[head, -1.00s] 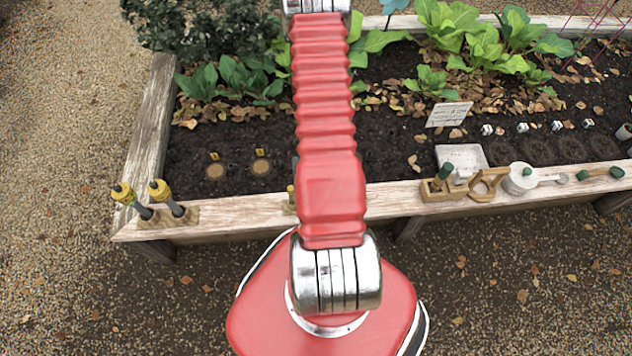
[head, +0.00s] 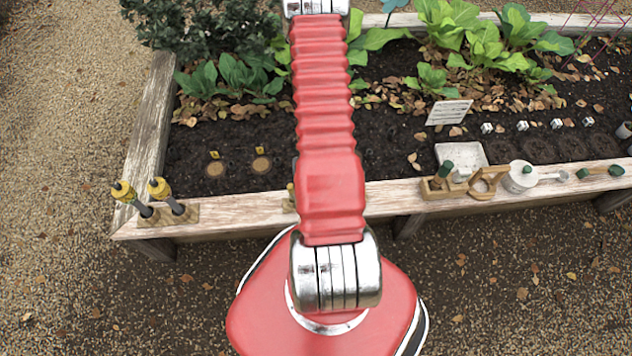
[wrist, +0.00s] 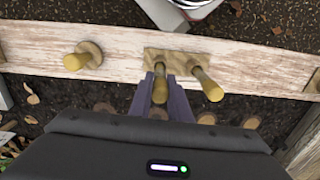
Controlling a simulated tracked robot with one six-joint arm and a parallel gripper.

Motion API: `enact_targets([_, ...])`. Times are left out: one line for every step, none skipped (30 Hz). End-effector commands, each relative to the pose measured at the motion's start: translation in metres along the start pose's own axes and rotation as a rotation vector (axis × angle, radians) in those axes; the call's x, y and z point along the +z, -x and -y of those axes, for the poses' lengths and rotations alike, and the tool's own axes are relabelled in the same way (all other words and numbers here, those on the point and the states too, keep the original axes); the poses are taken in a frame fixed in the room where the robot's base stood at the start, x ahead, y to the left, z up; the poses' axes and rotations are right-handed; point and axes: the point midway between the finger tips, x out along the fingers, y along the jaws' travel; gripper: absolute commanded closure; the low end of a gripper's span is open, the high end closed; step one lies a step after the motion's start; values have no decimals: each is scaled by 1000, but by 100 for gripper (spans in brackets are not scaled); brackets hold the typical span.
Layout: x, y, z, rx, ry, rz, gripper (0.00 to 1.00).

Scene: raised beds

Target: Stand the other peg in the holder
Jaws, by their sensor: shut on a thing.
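In the wrist view, my gripper (wrist: 161,76) is shut on a yellow peg (wrist: 159,88) that is between its dark fingers. The held peg is over the left part of the wooden holder (wrist: 178,54) on the bed's rim. I cannot tell whether its lower end is in the holder or just above it. A second yellow peg (wrist: 206,84) stands in the holder's right part, close beside the right finger. In the head view, my arm hides the gripper and most of the holder; only a yellow end (head: 290,188) shows at the arm's left edge.
A short yellow-ended piece (wrist: 78,61) on a round base stands left of the holder in the wrist view. In the head view, two yellow-topped tools (head: 158,188) stand in a block at the rim's left. A wooden box (head: 436,189) and a pot (head: 520,178) stand right.

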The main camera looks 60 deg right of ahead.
Motion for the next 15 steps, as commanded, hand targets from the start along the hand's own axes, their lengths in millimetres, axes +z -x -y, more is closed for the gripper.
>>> enact_targets([0, -1, 0, 0, 0, 0, 100])
enact_targets([0, -1, 0, 0, 0, 0, 100])
enact_targets([0, -2, 0, 0, 0, 0, 100])
enact_targets([0, -2, 0, 0, 0, 0, 100])
enact_targets([0, -3, 0, 0, 0, 0, 100])
enact_targets([0, -3, 0, 0, 0, 0, 100])
enact_targets([0, -4, 0, 0, 0, 0, 100])
enact_targets([0, -4, 0, 0, 0, 0, 100])
enact_targets([0, -4, 0, 0, 0, 0, 100])
enact_targets([0, -4, 0, 0, 0, 0, 100])
enact_targets([0, -5, 0, 0, 0, 0, 100])
enact_targets([0, -5, 0, 0, 0, 0, 100])
enact_targets([0, -5, 0, 0, 0, 0, 100])
enact_targets([0, -5, 0, 0, 0, 0, 100])
enact_targets([0, -5, 0, 0, 0, 0, 100])
